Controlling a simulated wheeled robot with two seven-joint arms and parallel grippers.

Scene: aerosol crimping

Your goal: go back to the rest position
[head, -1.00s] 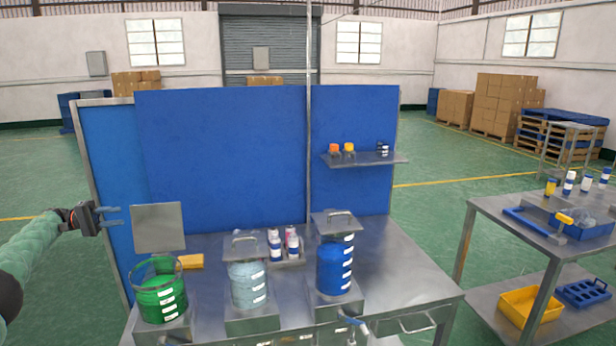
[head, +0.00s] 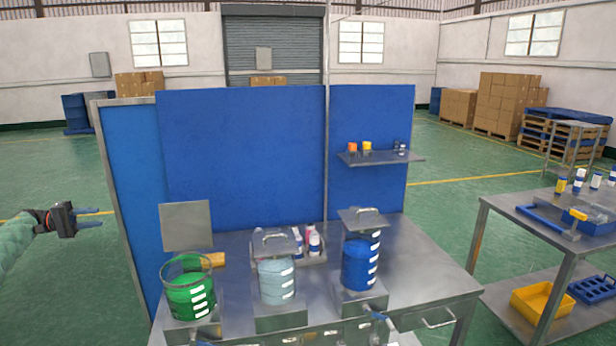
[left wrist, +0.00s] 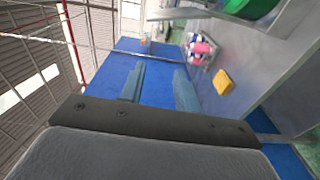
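My left gripper (head: 95,213) is at the left edge of the head view, out over the floor and left of the blue-panelled workbench (head: 425,265). It holds nothing. In the left wrist view its two blue-grey fingers (left wrist: 160,88) stand apart with an empty gap between them. On the bench are a green vessel (head: 190,295), a light-blue vessel (head: 276,282) with a lid, and a blue vessel (head: 356,265) under a raised lid. My right gripper does not show.
Small bottles (head: 313,243) and a yellow block (head: 217,259) stand behind the vessels. A shelf (head: 385,159) with small caps hangs on the blue panel. A side table (head: 515,222) with bottles and tools stands at the right. Floor at the left is clear.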

